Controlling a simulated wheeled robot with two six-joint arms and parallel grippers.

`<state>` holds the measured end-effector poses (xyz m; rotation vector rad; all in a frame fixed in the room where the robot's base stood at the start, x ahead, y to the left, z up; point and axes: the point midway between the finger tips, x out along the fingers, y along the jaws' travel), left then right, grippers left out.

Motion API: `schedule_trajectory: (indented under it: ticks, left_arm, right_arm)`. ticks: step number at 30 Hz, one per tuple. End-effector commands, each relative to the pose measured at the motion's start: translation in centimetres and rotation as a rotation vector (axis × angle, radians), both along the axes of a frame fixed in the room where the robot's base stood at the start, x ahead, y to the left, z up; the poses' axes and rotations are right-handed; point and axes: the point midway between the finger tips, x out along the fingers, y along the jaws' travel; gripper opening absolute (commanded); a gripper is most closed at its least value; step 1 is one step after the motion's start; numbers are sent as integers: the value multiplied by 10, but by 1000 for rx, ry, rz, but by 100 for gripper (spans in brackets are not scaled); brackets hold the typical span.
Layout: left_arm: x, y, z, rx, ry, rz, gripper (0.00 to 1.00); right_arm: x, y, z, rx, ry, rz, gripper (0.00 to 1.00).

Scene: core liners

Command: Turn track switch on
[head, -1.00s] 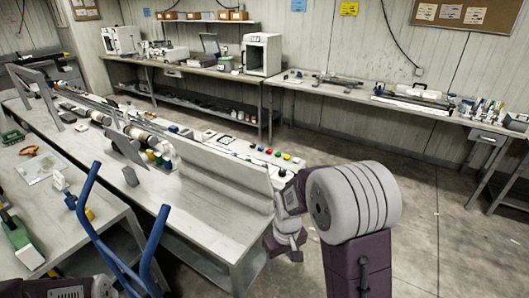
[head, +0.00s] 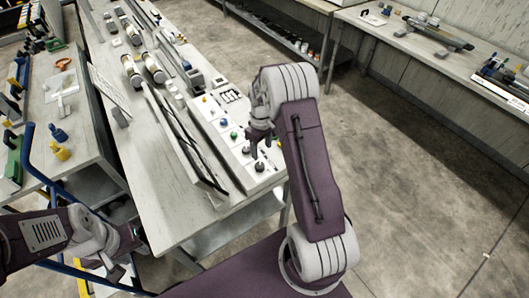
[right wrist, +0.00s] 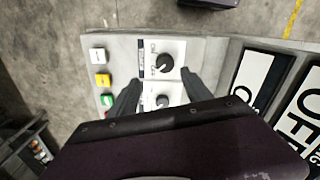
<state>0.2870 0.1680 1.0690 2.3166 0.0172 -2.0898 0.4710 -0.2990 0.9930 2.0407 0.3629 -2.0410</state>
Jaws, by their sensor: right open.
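A pale control panel (head: 222,128) with coloured buttons and black knobs lies along the bench edge in the head view. In the right wrist view, the panel carries a round knob (right wrist: 165,62) with small ON and OFF markings beside it. A second knob (right wrist: 162,101) sits below it, partly hidden by my gripper. I cannot read which knob is the track switch. My right gripper (right wrist: 160,90) is open above the panel, one finger on each side of the knobs; it also shows in the head view (head: 258,143). My left gripper (head: 128,240) is low at the left, its jaws unclear.
White, yellow and green buttons (right wrist: 102,80) stand left of the knobs. Large OFF signs (right wrist: 300,115) lie at the right. Blue tubular handles (head: 45,165) are near my left arm. Open floor (head: 420,190) lies right.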

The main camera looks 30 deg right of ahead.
Motion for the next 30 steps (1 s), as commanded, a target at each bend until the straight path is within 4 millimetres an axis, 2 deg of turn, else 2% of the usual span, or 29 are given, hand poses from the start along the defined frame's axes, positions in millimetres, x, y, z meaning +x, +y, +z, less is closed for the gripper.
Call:
schedule_trajectory:
  ticks: [5, 12, 16, 21, 26, 27, 30]
  left_arm:
    - [0, 0, 3, 0, 0, 0, 36]
    - [0, 0, 15, 0, 0, 0, 36]
    - [0, 0, 19, 0, 0, 0, 36]
    - [0, 0, 20, 0, 0, 0, 36]
    - [0, 0, 19, 0, 0, 0, 36]
    - [0, 0, 19, 0, 0, 0, 36]
    - [0, 0, 19, 0, 0, 0, 36]
  right_arm:
    - [-1, 1, -11, 1, 3, 0, 57]
    - [-1, 1, -61, 1, 4, -1, 57]
    - [0, 1, -80, 1, 1, -1, 57]
    - [0, 1, -90, -1, -1, -1, 57]
    - [0, 1, -91, 0, -2, -1, 57]
    - [0, 1, -91, 0, -2, -1, 54]
    - [0, 1, -91, 0, -2, -1, 26]
